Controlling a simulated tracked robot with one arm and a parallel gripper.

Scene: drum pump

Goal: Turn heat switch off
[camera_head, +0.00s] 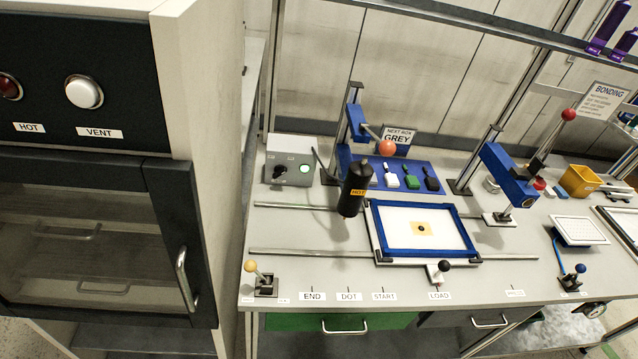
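A grey control box (291,174) stands at the back left of the bench. It has a black rotary knob (280,172) and a round green light (304,169) that looks lit. Its small lettering is too small to read, so I cannot tell for sure that this knob is the heat switch or which position it is in. A black cylinder with an orange "HOT" label (358,192) hangs at the blue stand, to the right of the box. My gripper is not in this view.
A dark cabinet (90,240) with HOT and VENT lamps fills the left side. A blue-framed panel (424,256) lies mid-bench. A blue stand (355,125) with an orange ball is behind the cylinder. A yellow-knobbed lever (265,285) stands at the front left.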

